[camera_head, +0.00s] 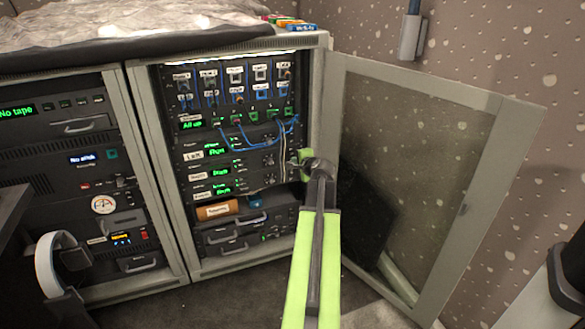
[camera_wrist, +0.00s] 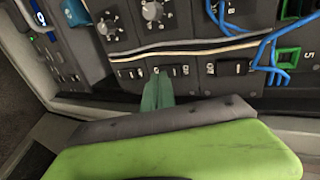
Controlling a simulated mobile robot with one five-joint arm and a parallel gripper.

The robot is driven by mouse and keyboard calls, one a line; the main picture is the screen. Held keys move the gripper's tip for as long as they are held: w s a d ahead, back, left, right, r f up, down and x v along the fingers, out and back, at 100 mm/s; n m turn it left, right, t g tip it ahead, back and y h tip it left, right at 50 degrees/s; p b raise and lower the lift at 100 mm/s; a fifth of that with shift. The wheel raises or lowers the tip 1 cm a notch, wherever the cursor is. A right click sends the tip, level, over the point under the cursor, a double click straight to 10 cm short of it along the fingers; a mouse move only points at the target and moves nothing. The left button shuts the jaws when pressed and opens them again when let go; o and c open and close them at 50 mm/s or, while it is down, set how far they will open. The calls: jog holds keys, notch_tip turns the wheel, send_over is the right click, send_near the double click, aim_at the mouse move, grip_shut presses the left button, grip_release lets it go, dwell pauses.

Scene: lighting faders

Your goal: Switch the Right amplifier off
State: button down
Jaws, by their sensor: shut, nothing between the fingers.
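An open rack (camera_head: 165,150) stands at the centre in the head view. It holds a stack of amplifier units with green displays (camera_head: 219,171) that seem to read "Run". Their handwritten labels are too small to read surely, so I cannot tell which one is the Right amplifier. My gripper (camera_head: 303,158) is at the right edge of these units. In the wrist view my gripper (camera_wrist: 158,92) is shut and empty, its green fingertips close to a small black rocker switch (camera_wrist: 171,71). Other rockers (camera_wrist: 130,74) (camera_wrist: 230,68) sit on either side. I cannot tell whether the fingertips touch.
The glass door (camera_head: 425,170) stands open to the right, beside my arm. Blue cables (camera_head: 245,135) hang across the upper units; they also show in the wrist view (camera_wrist: 268,45) near the switches. Knobs (camera_wrist: 152,12) lie beyond the switches. Headphones (camera_head: 55,260) are at lower left.

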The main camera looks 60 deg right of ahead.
jog(key=shift+w+d, duration=0.2)
jog(key=shift+w, duration=0.3)
